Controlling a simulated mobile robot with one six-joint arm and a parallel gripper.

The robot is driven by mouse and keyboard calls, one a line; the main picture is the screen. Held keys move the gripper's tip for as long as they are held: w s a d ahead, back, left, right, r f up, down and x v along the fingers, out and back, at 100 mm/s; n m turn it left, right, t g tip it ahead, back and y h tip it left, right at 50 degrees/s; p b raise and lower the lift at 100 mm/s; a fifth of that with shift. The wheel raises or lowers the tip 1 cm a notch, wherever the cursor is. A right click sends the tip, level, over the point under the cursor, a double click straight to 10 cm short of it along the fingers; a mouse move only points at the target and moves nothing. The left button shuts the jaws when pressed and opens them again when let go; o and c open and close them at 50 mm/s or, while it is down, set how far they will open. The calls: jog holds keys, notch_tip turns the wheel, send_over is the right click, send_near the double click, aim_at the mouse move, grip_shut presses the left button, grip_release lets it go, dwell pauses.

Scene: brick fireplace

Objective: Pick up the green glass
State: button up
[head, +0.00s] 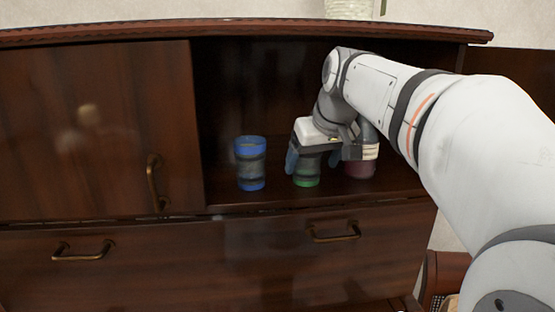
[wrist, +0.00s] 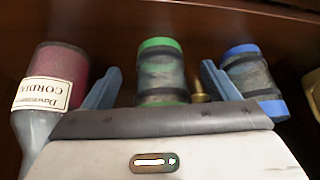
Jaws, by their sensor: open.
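The green glass (head: 306,182), with a green rim and dark bands, stands upright on the cabinet shelf. In the head view its upper part is hidden behind my gripper (head: 313,160). In the wrist view the green glass (wrist: 160,72) lies between the two blue fingers of my gripper (wrist: 158,84), which are spread apart. A gap shows on each side of the glass, so the fingers do not appear to touch it.
A blue-rimmed glass (head: 250,165) stands just left of my gripper. A dark red bottle (head: 361,168) with a pale label stands close on the right; it also shows in the wrist view (wrist: 62,68). The closed cabinet door (head: 95,125) bounds the opening at left.

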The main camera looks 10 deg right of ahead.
jog(key=shift+w+a+f+p, duration=0.1)
jog(key=shift+w+a+p, duration=0.1)
jog(key=shift+w, duration=0.4)
jog(key=shift+w+a+f+p, duration=0.1)
jog(key=shift+w+p, duration=0.1)
jog(key=shift+w, duration=0.4)
jog(key=shift+f, duration=0.25)
jog(key=shift+c, duration=0.2)
jog(key=c, duration=1.1)
